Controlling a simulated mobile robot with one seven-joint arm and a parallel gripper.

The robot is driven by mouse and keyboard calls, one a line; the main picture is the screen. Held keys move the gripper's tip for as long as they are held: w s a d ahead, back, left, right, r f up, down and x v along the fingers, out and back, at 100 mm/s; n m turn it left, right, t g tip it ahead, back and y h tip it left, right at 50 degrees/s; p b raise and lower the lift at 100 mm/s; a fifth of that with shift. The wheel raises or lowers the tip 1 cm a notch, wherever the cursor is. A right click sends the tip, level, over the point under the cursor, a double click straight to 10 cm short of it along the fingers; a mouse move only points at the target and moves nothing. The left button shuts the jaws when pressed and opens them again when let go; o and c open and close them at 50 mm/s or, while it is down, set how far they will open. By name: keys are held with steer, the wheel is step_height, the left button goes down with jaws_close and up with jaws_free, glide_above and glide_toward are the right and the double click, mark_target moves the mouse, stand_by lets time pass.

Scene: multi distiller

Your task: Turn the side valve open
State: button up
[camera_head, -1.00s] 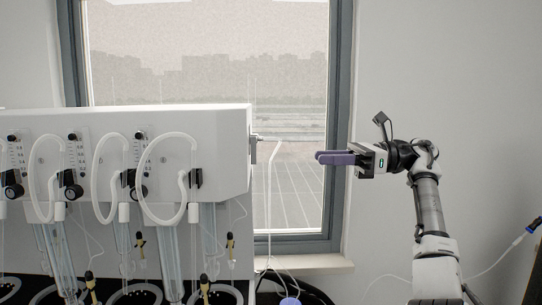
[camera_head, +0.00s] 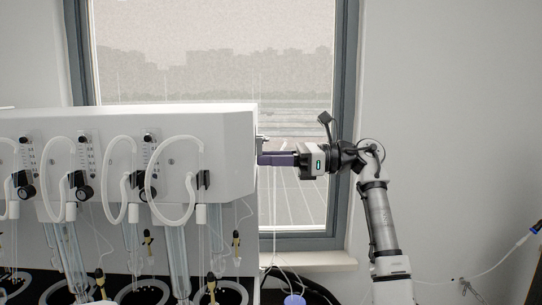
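The white multi distiller (camera_head: 190,125) fills the left half of the view. The side valve (camera_head: 262,142) is a small metal part on the distiller's right end face, with a thin pale tube hanging below it. My gripper (camera_head: 262,159) comes in level from the right, its purple fingers pointing left at the valve. The fingertips are at or just beside the valve and partly cover it. The fingers overlap in this view, so I cannot tell their gap or whether they touch the valve.
A window (camera_head: 300,190) stands behind the gripper. Glass tubes, white hoses and black knobs (camera_head: 84,192) line the distiller's front. A blue-purple round object (camera_head: 294,300) and dark cables lie low in the middle.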

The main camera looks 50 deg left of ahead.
steer(key=shift+c, duration=0.2)
jaws_close()
steer(key=shift+w+d+r+t+h, duration=0.2)
steer(key=shift+r+t+h, duration=0.15)
steer(key=shift+t+h, duration=0.55)
steer(key=shift+w+d+r+t+h, duration=0.15)
steer(key=shift+r+t+h, duration=0.25)
steer(key=shift+t+h, duration=0.5)
steer(key=shift+w+d+r+t+h, duration=0.15)
steer(key=shift+r+t+h, duration=0.35)
steer(key=shift+t, duration=0.6)
steer(key=shift+w+f, duration=0.1)
steer(key=shift+f, duration=0.05)
